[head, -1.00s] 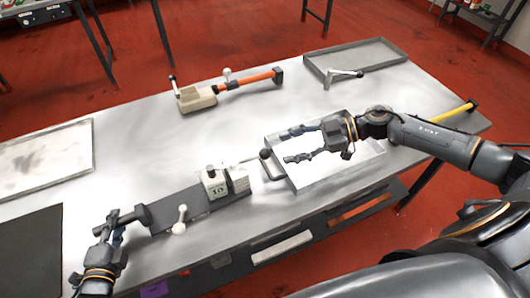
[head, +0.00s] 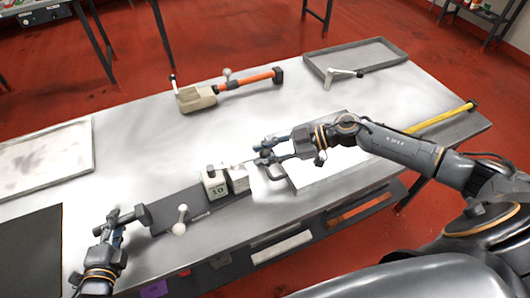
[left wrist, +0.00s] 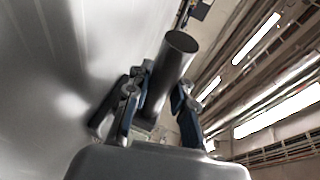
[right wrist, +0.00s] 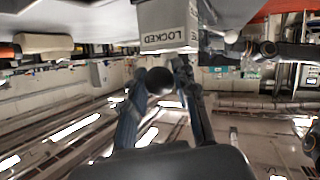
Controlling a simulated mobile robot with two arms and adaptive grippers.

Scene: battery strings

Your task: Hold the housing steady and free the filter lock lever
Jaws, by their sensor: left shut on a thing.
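The housing (head: 205,206) is a long dark grey body with a pale block (head: 216,188) at its right end. My left gripper (head: 118,225) is shut on the dark round bar at its left end, and the bar (left wrist: 172,65) shows between the fingers in the left wrist view. The lock lever (head: 268,153) sticks out right from the block and ends in a dark knob. My right gripper (head: 268,152) is open at this knob. In the right wrist view the knob (right wrist: 160,81) sits between the fingers, below a block face marked LOCKED (right wrist: 165,25); contact is unclear.
A beige unit with an orange handle (head: 245,81) lies at the back. A pale tray (head: 45,160) and dark mat (head: 30,245) lie left.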

